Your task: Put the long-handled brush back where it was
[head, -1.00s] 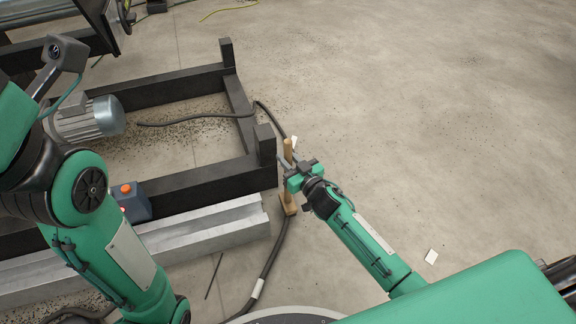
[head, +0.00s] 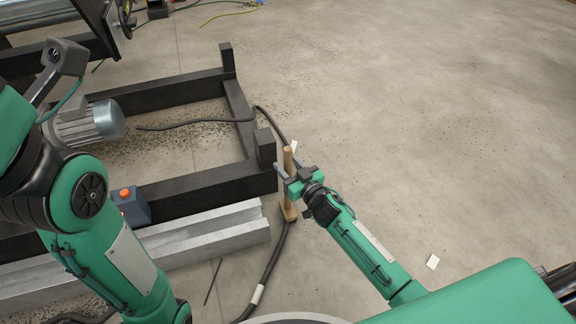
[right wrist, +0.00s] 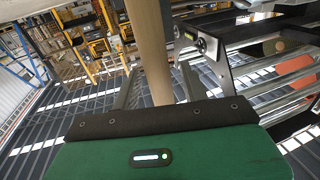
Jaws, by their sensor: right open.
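The long-handled brush stands about upright beside the corner of a black frame. Its pale wooden handle (head: 288,158) rises past my right gripper, and its brown head (head: 289,213) is low down by a dark cable. My right gripper (head: 281,171) is open around the handle, with a finger on each side. In the right wrist view the handle (right wrist: 148,50) passes between the two spread fingers; whether either touches it, I cannot tell. The gripper hides part of the handle. My left arm is at the left, but its gripper is not in view.
The black frame (head: 239,113) with its corner post (head: 265,147) is just left of the brush. A grey metal beam (head: 222,232) lies in front of it. A dark cable (head: 264,272) runs by the brush head. The floor (head: 430,120) to the right is mostly clear.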

